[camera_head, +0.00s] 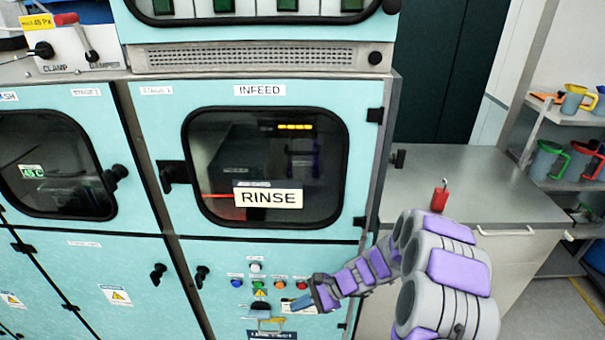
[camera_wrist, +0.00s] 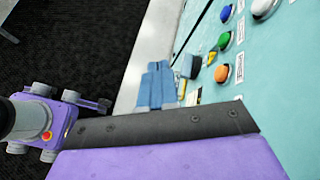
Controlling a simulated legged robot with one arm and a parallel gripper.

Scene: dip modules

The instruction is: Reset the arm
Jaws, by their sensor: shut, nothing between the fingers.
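My gripper (camera_head: 298,303) is low in front of the teal machine's button panel, just below the red button (camera_head: 302,284). Its two blue fingertips also show in the wrist view (camera_wrist: 157,88), side by side and shut with nothing between them. My grey and purple arm reaches in from the lower right. An orange button (camera_wrist: 222,73), a green button (camera_wrist: 223,40) and a blue button (camera_wrist: 226,13) lie right of the fingers in the wrist view. I cannot tell whether the fingertips touch the panel.
The rinse door (camera_head: 268,170) above the panel is closed, with a black handle (camera_head: 176,176) at its left. A grey counter (camera_head: 480,185) at the right carries a red object (camera_head: 440,196). Shelves with colored jugs (camera_head: 549,160) stand at the far right. Dark floor (camera_wrist: 75,50) lies left in the wrist view.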

